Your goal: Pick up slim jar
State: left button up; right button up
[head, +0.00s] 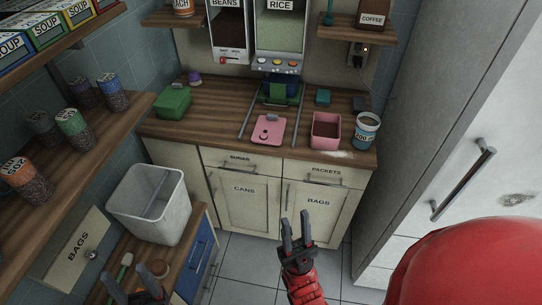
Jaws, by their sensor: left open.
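Several slim jars with coloured lids stand on the left wooden shelf. My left gripper (132,284) is at the bottom left edge, partly cut off, open and below the jars. My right gripper (296,229) is over the floor in front of the cabinets, its fingers apart with nothing between them.
The back counter (215,118) holds a green box (174,101), pink containers (326,131) and a labelled tub (367,131). Soup boxes (44,30) line the upper shelf.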

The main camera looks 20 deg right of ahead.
aim_at(368, 124)
jog(key=z, duration=1.35)
